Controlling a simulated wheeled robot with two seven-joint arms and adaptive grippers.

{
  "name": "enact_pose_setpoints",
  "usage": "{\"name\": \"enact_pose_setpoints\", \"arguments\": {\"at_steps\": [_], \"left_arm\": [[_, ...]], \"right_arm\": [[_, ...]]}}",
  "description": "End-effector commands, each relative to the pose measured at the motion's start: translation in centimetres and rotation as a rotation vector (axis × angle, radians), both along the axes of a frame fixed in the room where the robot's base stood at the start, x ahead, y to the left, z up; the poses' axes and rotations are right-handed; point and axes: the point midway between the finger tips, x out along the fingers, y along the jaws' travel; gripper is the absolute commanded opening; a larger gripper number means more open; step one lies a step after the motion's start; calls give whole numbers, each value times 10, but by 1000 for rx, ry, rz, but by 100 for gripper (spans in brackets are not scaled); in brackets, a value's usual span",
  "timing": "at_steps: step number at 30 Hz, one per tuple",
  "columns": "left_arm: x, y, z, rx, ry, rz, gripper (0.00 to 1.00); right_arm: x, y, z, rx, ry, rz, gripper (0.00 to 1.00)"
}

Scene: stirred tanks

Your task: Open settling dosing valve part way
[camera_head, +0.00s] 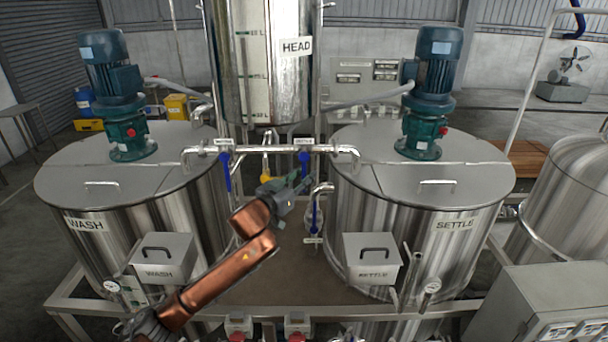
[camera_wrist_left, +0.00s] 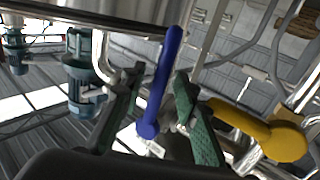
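A blue valve lever (camera_head: 304,160) hangs down from the right part of the horizontal pipe, on the settle tank's side, below a small label too small to read. My left gripper (camera_head: 302,184) is just below and beside it in the head view. In the left wrist view the blue lever (camera_wrist_left: 162,80) appears between the two green fingers of my left gripper (camera_wrist_left: 158,100), with gaps on both sides. The fingers are open; I cannot tell how deep the lever lies between them. My right gripper is out of view.
Another blue lever (camera_head: 225,172) hangs on the wash side. A yellow handle (camera_head: 266,164) is between them, also close to the fingers in the wrist view (camera_wrist_left: 275,140). A lower blue lever (camera_head: 315,216) stands to the right. The wash tank (camera_head: 90,185) and settle tank (camera_head: 470,180) flank the arm.

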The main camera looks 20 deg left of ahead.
Motion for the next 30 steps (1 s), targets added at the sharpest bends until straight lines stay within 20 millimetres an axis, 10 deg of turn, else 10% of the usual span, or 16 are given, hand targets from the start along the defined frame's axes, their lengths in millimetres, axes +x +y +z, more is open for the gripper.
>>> {"name": "enact_pose_setpoints", "arguments": {"at_steps": [18,30], "left_arm": [[0,0,-1,0,1,0,0],[0,1,-1,0,1,1,0]], "right_arm": [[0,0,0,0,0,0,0],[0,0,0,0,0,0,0]]}}
